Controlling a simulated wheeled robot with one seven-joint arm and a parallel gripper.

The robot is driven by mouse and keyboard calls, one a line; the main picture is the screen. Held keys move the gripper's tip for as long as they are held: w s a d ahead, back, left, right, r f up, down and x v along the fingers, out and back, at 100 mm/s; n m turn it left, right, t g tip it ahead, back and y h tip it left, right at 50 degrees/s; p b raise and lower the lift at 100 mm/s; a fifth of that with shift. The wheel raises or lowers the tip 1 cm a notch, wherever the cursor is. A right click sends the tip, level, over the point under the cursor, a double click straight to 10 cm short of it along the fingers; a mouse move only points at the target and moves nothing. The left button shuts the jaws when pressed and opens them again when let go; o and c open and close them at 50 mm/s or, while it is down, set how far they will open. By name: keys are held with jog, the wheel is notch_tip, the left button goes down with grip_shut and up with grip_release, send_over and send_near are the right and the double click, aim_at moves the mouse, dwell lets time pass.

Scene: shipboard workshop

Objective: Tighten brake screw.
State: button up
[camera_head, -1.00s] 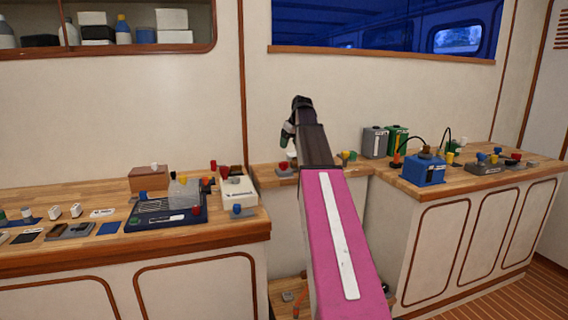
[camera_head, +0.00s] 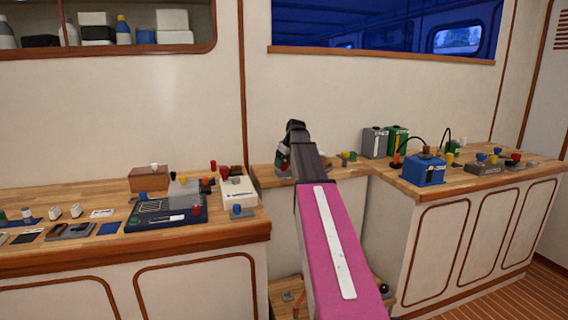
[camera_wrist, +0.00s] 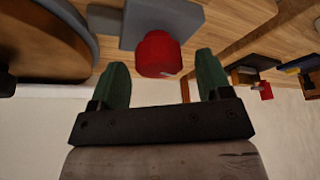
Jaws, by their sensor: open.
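A red knob (camera_wrist: 158,54), which looks like the brake screw, stands on a grey block (camera_wrist: 185,18) in the wrist view. My gripper (camera_wrist: 163,64) has two green fingers standing apart, one on each side of the knob. The knob's end lies between the fingertips, with a visible gap on both sides. In the head view my gripper (camera_head: 284,161) is over the middle bench section, small and partly hidden by my dark and pink arm. The knob cannot be clearly made out there.
A round wooden part with a grey rim (camera_wrist: 85,30) is close on the left in the wrist view. The left bench holds a dark blue device (camera_head: 165,212) and several small items. A blue box (camera_head: 423,171) and green canister (camera_head: 397,141) stand on the right bench.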

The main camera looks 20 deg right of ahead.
jog(key=shift+f, duration=0.15)
jog(key=c, duration=0.9)
jog(key=shift+m, duration=0.4)
jog(key=m+h, duration=0.1)
jog(key=m, duration=0.2)
jog(key=shift+a+m+h, duration=0.1)
jog(key=shift+m+h, duration=0.3)
jog(key=m+h, duration=0.1)
jog(key=m, duration=0.3)
jog(key=shift+m+h, duration=0.3)
jog(key=shift+h, duration=0.1)
jog(key=m, duration=0.2)
jog(key=m+h, duration=0.1)
jog(key=m, duration=0.1)
jog(key=shift+w+h, duration=0.1)
jog(key=shift+h, duration=0.2)
jog(key=shift+m+g+h, duration=0.5)
jog(key=shift+m+g, duration=0.2)
jog(key=shift+m, duration=1.5)
